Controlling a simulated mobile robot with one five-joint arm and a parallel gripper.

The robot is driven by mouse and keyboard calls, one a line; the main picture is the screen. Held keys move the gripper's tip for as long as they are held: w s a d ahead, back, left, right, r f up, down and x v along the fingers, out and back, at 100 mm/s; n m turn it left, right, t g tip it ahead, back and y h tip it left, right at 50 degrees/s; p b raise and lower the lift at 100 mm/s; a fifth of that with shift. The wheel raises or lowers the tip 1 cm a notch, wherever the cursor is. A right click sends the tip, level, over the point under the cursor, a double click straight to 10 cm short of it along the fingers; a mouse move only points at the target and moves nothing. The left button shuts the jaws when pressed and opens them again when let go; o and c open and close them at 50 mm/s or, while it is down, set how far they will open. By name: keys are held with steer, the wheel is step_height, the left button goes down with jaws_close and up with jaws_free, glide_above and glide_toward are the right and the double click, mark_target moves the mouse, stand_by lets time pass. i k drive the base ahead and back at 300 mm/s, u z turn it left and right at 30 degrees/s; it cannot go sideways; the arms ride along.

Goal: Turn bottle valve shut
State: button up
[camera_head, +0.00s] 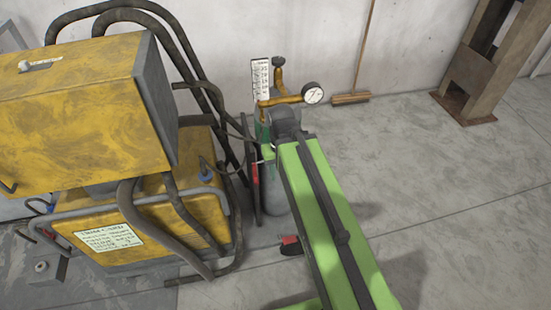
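The gas bottle (273,192) is a grey upright cylinder beside the yellow machine, partly behind my green arm. Brass-coloured fittings (284,101) sit at its top, with a round white gauge (313,93) at their right end. A dark knob (278,63) stands above the fittings; I cannot tell for certain that it is the bottle valve. My gripper (284,121) is at the far end of my arm, at the bottle's top just below the brass fittings. Its fingers are not clear, so I cannot tell whether they are open or touch anything.
The yellow machine (95,110) with thick dark hoses (190,60) stands close on the left. A white marked card (260,80) is behind the bottle. A broom (350,98) leans on the wall. A rusty steel post (490,65) stands at right. The right-hand floor is mostly clear.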

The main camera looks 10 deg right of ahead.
mark_target(278, 61)
steer(key=u, duration=2.75)
steer(key=k, duration=1.3)
steer(key=z, duration=0.7)
steer(key=i, duration=1)
steer(key=u, duration=0.15)
